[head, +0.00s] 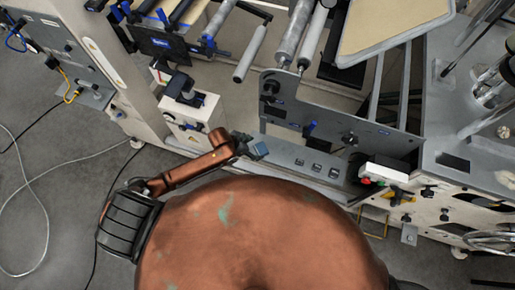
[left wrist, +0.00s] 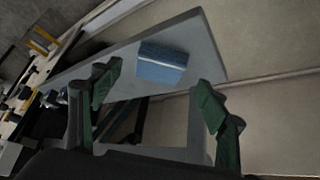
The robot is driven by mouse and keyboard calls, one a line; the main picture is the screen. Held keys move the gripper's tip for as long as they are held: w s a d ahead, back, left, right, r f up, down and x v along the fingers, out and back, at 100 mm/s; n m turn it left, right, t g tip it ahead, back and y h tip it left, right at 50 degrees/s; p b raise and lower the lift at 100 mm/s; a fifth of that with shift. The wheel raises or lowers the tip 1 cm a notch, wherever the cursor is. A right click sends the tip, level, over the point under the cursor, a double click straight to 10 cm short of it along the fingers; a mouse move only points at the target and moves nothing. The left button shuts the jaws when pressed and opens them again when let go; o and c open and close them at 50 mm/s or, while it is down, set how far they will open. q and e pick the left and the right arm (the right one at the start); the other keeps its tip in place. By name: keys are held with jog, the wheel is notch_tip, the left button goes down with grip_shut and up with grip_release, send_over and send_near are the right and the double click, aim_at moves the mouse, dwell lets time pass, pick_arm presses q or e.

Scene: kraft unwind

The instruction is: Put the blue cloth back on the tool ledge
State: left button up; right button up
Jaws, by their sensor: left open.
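The blue cloth (head: 259,149) is a small folded block near the left end of the grey tool ledge (head: 283,155). In the left wrist view the cloth (left wrist: 162,62) appears to lie flat on the grey ledge (left wrist: 205,50), close to its end corner. My left gripper (head: 246,147) is at the left of the cloth. In the left wrist view its green-padded fingers (left wrist: 157,82) are spread apart, with the cloth just beyond and between the tips. I cannot tell whether a fingertip touches it. My right gripper is not in view.
Several small dark items (head: 316,168) sit along the ledge to the right. A white control box with coloured buttons (head: 387,174) is past the ledge's right end. Cables (head: 45,190) lie on the left floor.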

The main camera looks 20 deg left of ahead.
pick_arm(q)
jog(key=p+v, duration=0.1)
jog(key=v, duration=0.7)
jog(key=shift+r, duration=0.2)
jog(key=a+f+n+y, duration=0.35)
jog(key=a+f, duration=0.85)
jog(key=f, duration=0.5)
jog(key=s+a+f+n, duration=0.3)
jog(key=s+a+f, duration=0.2)
jog(key=s+f, duration=0.6)
jog(key=s+d+f+g, duration=0.1)
jog(key=s+f, duration=0.3)
jog(key=s, duration=0.6)
jog(key=s+d+f+n+g+y, duration=0.1)
jog(key=s+f, duration=0.4)
jog(key=s, duration=0.6)
jog(key=s+d+f+g, duration=0.1)
jog(key=s+f, duration=0.4)
jog(key=s, duration=0.5)
jog(key=shift+s+g, duration=0.25)
jog(key=shift+g, duration=0.05)
